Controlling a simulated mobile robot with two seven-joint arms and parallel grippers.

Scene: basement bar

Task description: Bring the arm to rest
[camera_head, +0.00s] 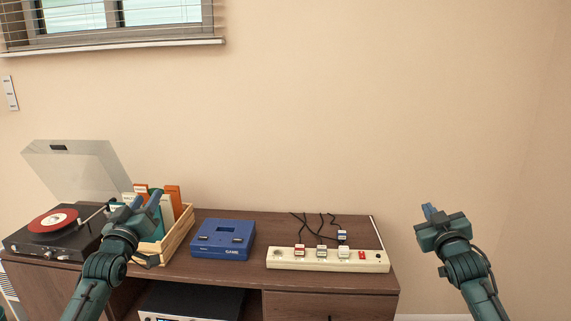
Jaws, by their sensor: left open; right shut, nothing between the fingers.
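My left gripper (139,205) is raised in front of the wooden crate, its fingers apart with nothing visible between them. It covers part of the crate and some of the records behind it. My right gripper (429,212) is raised to the right of the cabinet, in front of the bare wall. Its fingers are together and hold nothing. Both arms come up from the bottom of the view.
A brown cabinet (330,281) bears a record player (22,243) with its lid up, a wooden crate (180,238) of records, a blue box (222,239) and a power strip (285,262) with several plugs. The wall (330,110) above is clear.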

